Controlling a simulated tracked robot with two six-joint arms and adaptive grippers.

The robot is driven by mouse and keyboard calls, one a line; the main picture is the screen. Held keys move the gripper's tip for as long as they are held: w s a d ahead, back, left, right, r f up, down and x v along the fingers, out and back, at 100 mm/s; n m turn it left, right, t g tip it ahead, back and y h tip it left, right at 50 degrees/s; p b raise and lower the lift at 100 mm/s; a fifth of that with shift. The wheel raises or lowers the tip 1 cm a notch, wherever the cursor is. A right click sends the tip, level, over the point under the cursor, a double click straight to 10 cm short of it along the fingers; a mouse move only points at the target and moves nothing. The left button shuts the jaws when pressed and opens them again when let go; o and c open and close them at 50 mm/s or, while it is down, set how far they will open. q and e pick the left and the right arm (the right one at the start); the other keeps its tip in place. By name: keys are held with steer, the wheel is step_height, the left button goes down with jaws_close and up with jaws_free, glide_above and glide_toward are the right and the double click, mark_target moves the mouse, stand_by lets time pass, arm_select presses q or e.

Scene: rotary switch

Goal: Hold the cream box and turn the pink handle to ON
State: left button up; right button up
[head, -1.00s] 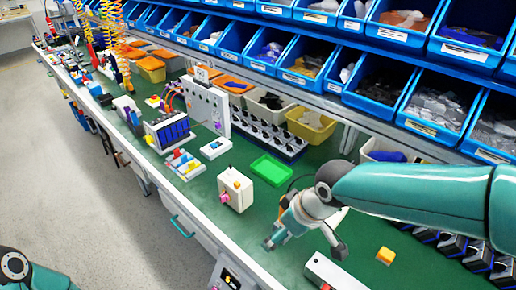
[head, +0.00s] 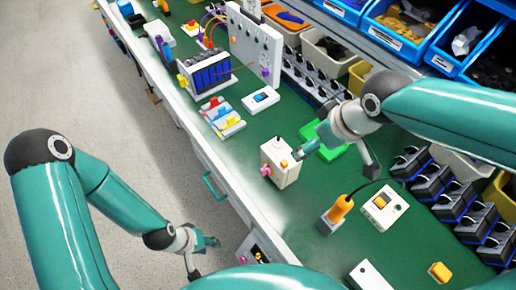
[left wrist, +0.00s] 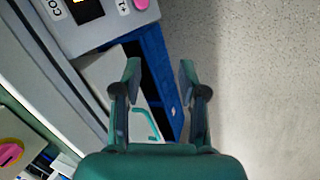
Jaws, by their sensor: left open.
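The cream box (head: 284,176) stands on the green bench top near its front edge in the head view. The pink handle (head: 266,170) is on its front face; its ON marking is too small to read. My right gripper (head: 338,160) is open, with one finger close to the box's right side; I cannot tell if it touches. My left gripper (head: 204,258) is open and empty, in front of the bench edge and below and left of the box. In the left wrist view its fingers (left wrist: 160,78) are apart, and a pink knob (left wrist: 10,153) shows at the left edge.
A green tray (head: 322,140) lies behind the right gripper. A panel with a pink button (left wrist: 142,4) is on the bench front. Free floor lies left of the bench.

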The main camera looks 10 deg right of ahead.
arm_select(q)
steer(key=w+d+r+n+h, duration=0.1)
steer(key=w+d+r+h, duration=0.1)
steer(key=w, duration=0.3)
steer(key=w+d+r+n+h, duration=0.1)
steer(key=w+d+r+h, duration=0.2)
steer(key=w+r+h, duration=0.1)
steer(key=w+d+r+n+h, duration=0.2)
steer(key=w+d+r+h, duration=0.1)
steer(key=w, duration=0.3)
steer(key=shift+w+r+h, duration=0.35)
steer(key=shift+w+h, duration=0.05)
steer(key=shift+h, duration=0.2)
steer(key=shift+s+m+t+h, duration=0.15)
steer(key=shift+m+t+h, duration=0.25)
steer(key=shift+h, duration=0.3)
steer(key=m+t+h, duration=0.1)
steer(key=h, duration=0.1)
steer(key=shift+a+r+m+t+h, duration=0.15)
steer(key=shift+a+m+t+h, duration=0.15)
steer(key=shift+a+m+t, duration=0.1)
arm_select(e)
glide_toward(288, 160)
steer(key=x, duration=0.8)
steer(key=shift+w+a+f, duration=0.1)
steer(key=shift+w+f, duration=0.05)
steer(key=shift+f, duration=0.1)
